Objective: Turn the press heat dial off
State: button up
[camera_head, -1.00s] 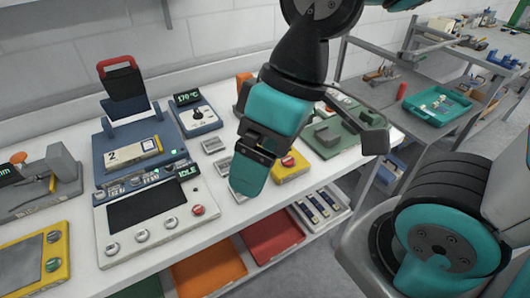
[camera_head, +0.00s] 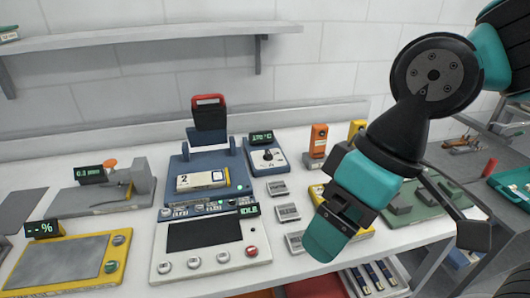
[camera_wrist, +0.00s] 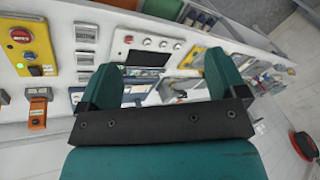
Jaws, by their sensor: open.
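The heat dial is a black knob (camera_head: 268,156) on a small blue-and-white box (camera_head: 267,162) at the back of the bench. A dark display (camera_head: 262,137) on the box shows a green reading that looks like 170 °C. The box stands right of the blue press (camera_head: 205,165), whose red-handled upper part is raised. My gripper (camera_head: 400,235) is open and empty. It is above the right part of the bench, in front and to the right of the dial, apart from it. In the wrist view my gripper (camera_wrist: 163,78) has nothing between its fingers. I cannot make out the dial there.
A white control panel (camera_head: 208,240) with a dark screen and a red button lies before the press. Grey labelled blocks (camera_head: 287,213) lie between panel and gripper. Orange (camera_head: 318,142) and yellow (camera_head: 356,130) upright units stand right of the dial. A shelf (camera_head: 130,42) hangs above.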

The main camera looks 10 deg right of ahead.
aim_at(268, 154)
jog(key=i, duration=1.15)
